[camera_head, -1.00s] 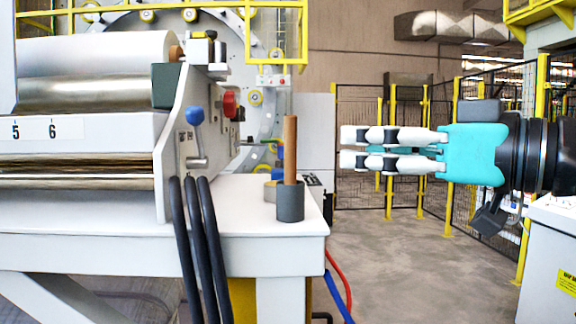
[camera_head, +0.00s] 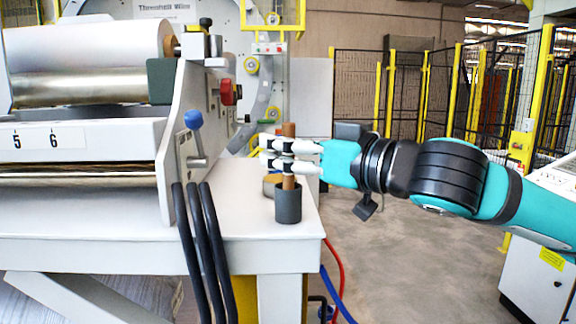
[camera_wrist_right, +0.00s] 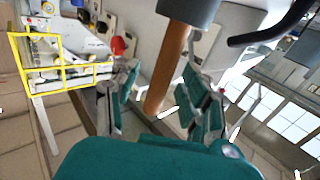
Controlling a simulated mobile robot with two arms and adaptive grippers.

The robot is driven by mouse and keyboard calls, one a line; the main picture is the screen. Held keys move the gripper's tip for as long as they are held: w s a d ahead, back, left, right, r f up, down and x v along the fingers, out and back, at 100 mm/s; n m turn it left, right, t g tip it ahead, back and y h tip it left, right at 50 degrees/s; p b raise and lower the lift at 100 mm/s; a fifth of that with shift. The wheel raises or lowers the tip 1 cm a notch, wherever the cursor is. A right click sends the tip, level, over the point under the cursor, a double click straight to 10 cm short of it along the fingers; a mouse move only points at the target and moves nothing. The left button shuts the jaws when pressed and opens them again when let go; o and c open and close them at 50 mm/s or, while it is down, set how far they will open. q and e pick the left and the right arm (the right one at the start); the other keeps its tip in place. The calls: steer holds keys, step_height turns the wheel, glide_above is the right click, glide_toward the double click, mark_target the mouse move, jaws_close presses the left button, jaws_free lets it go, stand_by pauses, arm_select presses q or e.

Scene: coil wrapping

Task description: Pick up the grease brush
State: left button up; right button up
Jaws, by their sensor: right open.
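The grease brush shows as a brown wooden handle (camera_head: 289,183) standing upright in a dark grey cup (camera_head: 288,205) on the white table's right end. My right gripper (camera_head: 268,153) comes in from the right at the upper part of the handle, above the cup. In the right wrist view the handle (camera_wrist_right: 167,68) lies between the two open fingers (camera_wrist_right: 155,105), with the cup (camera_wrist_right: 188,8) at its far end. I cannot tell whether a finger touches the handle. The brush head is hidden in the cup. My left gripper is not in view.
The white table (camera_head: 245,225) carries a machine with a metal roll (camera_head: 85,60), a blue-knobbed lever (camera_head: 194,120) and a red knob (camera_head: 228,92). Black hoses (camera_head: 207,240) hang over its front. A small round container (camera_head: 271,183) stands behind the cup.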

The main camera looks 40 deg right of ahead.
jaws_close()
stand_by(0.3)
stand_by(0.6)
